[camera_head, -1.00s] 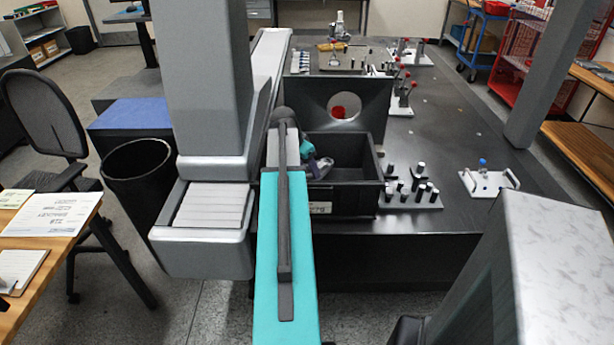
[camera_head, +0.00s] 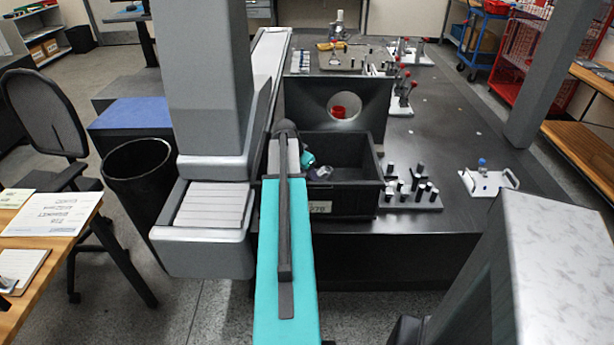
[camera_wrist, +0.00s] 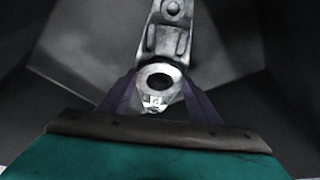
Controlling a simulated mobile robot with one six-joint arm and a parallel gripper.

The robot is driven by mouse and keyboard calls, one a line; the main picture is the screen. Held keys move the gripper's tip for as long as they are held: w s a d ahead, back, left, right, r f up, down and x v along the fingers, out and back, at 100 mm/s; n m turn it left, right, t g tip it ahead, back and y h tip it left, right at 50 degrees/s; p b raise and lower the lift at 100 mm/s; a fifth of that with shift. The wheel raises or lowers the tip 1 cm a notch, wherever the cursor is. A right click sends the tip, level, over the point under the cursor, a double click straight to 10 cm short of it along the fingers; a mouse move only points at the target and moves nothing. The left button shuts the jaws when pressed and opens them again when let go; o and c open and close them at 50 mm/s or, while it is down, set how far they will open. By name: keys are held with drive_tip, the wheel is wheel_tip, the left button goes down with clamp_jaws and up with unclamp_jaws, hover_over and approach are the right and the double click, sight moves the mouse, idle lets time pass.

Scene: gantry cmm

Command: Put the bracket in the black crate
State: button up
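The black crate (camera_head: 350,202) stands at the near edge of the dark table, with a pale label on its front. My gripper (camera_wrist: 160,88) is down inside the crate at its left side, partly hidden by my teal arm in the head view. In the wrist view its two purple fingers meet both sides of the ringed end of the grey metal bracket (camera_wrist: 168,40). The bracket extends away from the fingers, with dark crate walls (camera_wrist: 65,60) around it. In the head view only a small grey bit of the bracket (camera_head: 322,172) shows. Contact with the crate floor is unclear.
A dark plate with a round hole (camera_head: 345,108) stands behind the crate. A stand of pins (camera_head: 408,195) is close to its right, and a white handled plate (camera_head: 487,180) is farther right. A grey gantry column (camera_head: 205,80) rises close on the left.

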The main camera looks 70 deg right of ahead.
drive_tip(key=o, duration=0.4)
drive_tip(key=shift+r, duration=0.15)
drive_tip(key=b+v, duration=0.1)
drive_tip(key=v, duration=1.1)
idle(0.8)
